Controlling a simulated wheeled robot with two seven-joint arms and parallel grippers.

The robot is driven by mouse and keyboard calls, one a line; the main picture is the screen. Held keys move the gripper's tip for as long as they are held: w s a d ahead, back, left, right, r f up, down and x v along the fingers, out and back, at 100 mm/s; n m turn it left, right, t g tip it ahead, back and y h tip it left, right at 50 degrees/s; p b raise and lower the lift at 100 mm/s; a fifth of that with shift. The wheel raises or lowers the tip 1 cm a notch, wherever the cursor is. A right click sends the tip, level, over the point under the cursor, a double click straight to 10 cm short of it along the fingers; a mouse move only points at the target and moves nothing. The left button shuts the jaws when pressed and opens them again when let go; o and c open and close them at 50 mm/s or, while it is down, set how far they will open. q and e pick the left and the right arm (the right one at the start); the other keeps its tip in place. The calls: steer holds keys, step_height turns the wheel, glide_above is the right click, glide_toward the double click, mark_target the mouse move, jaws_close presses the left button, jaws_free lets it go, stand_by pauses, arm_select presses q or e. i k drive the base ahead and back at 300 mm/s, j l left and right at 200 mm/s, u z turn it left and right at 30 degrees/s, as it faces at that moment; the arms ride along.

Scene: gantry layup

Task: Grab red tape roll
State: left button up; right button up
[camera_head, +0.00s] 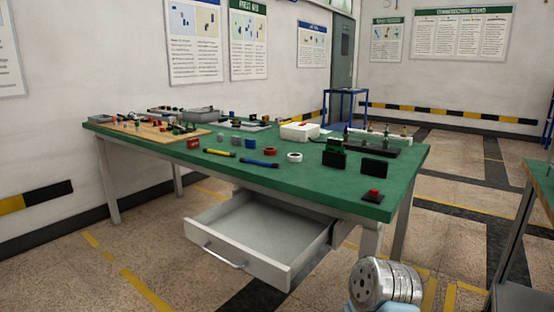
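A small red tape roll (270,151) lies on the green table top (310,175), near the middle. A white tape roll (294,157) lies just to its right and a little nearer. A blue marker-like tool (258,163) lies in front of the red roll. Part of my own arm, a silver rounded link, shows at the bottom edge right of centre. Neither gripper's fingers can be seen, and nothing is near the red roll from my side.
An open, empty drawer (262,238) juts out below the table's front edge. A red button block (373,195) and black blocks (375,168) stand at the right. A wooden board (150,133) with small parts lies at the left. Another green table (541,180) stands far right.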

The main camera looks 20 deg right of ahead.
mark_target(268, 151)
steer(key=k+z, duration=0.15)
steer(key=z, duration=1.7)
steer(key=j+z, duration=0.2)
steer(key=j, duration=0.25)
steer(key=k+j+z, duration=0.15)
steer(key=j, duration=0.25)
steer(key=k+j+z, duration=0.2)
steer(key=j, duration=0.2)
steer(key=k+j+z, duration=0.2)
steer(key=j, duration=0.25)
steer(key=j+z, duration=0.2)
steer(key=j, duration=0.15)
steer(key=k, duration=0.05)
